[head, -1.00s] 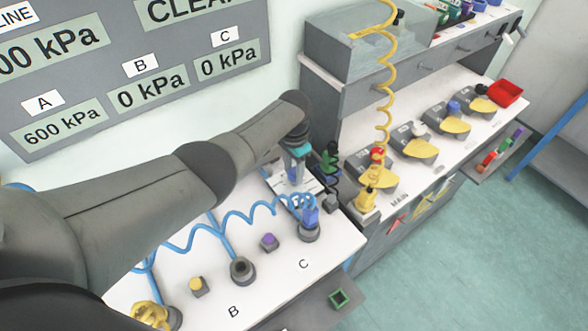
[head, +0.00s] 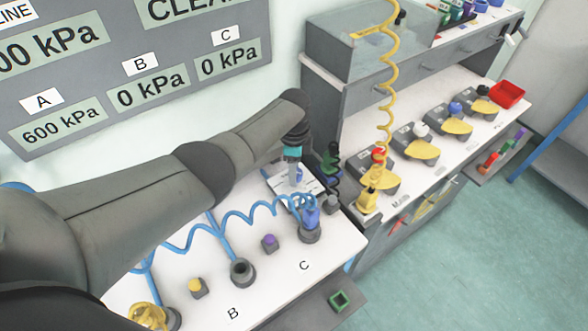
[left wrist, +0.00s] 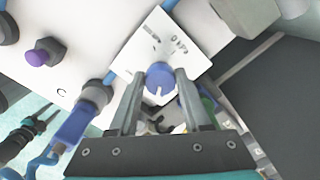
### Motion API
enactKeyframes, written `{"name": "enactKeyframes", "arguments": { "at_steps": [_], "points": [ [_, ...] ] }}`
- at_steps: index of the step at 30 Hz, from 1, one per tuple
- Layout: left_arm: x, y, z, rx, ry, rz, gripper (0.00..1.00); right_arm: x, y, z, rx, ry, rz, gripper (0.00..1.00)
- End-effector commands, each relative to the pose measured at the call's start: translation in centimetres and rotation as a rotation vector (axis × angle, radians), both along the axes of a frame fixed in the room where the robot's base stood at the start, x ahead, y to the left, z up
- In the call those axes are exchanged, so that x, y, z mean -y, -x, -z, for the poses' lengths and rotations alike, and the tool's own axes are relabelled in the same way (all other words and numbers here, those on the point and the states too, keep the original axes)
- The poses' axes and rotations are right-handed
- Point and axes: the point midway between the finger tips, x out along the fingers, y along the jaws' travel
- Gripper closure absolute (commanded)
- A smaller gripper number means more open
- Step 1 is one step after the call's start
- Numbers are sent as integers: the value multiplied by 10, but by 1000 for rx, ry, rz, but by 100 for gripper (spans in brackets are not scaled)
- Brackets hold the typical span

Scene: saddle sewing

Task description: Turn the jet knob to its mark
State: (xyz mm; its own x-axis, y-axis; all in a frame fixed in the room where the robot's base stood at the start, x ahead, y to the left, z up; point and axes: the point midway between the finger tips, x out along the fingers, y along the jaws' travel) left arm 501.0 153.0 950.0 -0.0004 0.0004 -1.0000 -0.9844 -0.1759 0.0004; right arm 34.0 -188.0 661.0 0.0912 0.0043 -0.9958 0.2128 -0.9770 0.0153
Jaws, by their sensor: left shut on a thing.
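The jet knob is a round blue knob with a white pointer line (left wrist: 159,79) on a white panel (left wrist: 145,48) in the left wrist view. The pointer line faces down in that view, toward the gripper's palm. In the head view my left gripper (head: 294,172) reaches down over the same panel (head: 283,184), and the knob is largely hidden there. My right gripper is in neither view.
A blue connector (head: 311,215) with a coiled blue hose stands at station C beside the panel. A purple button (head: 269,240) and an empty socket (head: 242,270) are nearby. A yellow tool (head: 369,196) with a coiled hose stands to the right. The wall display reads A 600, B 0, C 0 kPa.

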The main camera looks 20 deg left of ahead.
Motion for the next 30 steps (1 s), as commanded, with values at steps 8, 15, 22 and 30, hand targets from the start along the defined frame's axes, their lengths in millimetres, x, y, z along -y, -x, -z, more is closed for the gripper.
{"name": "enactKeyframes", "arguments": {
  "at_steps": [8, 15, 22, 30],
  "points": [
    [1, -1, -1, 1, 2, 52, 100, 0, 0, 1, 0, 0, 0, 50],
    [1, -1, -1, 1, 3, 55, 100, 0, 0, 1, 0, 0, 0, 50],
    [1, -1, -1, 1, 3, 54, 43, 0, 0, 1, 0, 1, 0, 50],
    [0, 0, 0, 0, 1, 54, 22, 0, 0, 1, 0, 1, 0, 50]
  ]
}}
